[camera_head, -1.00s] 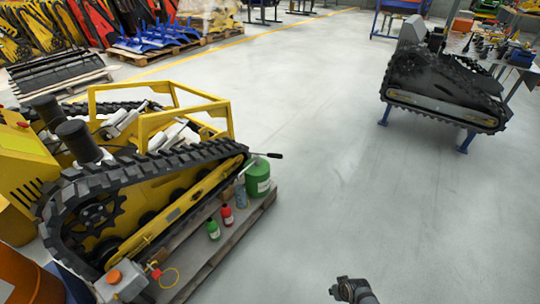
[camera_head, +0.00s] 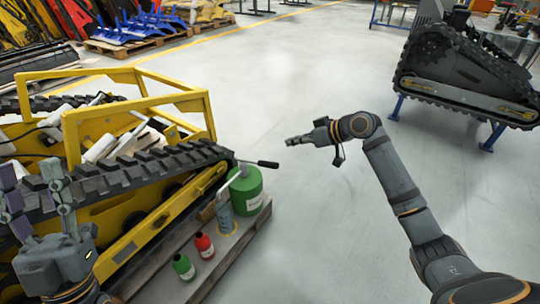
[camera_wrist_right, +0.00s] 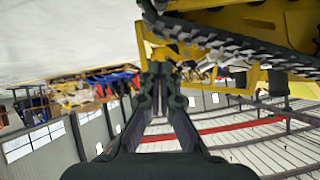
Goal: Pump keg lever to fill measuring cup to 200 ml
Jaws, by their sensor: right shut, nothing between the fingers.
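The green keg (camera_head: 248,198) stands at the far right corner of the pallet, beside the yellow tracked carrier. Its lever (camera_head: 262,163) sticks out to the right and ends in a black grip. My left gripper (camera_head: 31,178) is open and empty over the carrier's track at the left.
A red bottle (camera_head: 204,246) and a small green bottle (camera_head: 183,267) stand on the pallet (camera_head: 232,251) in front of the cup. The yellow carrier (camera_head: 150,215) fills the left side. A dark tracked carrier (camera_head: 465,75) stands on blue supports at the right. The floor between is clear.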

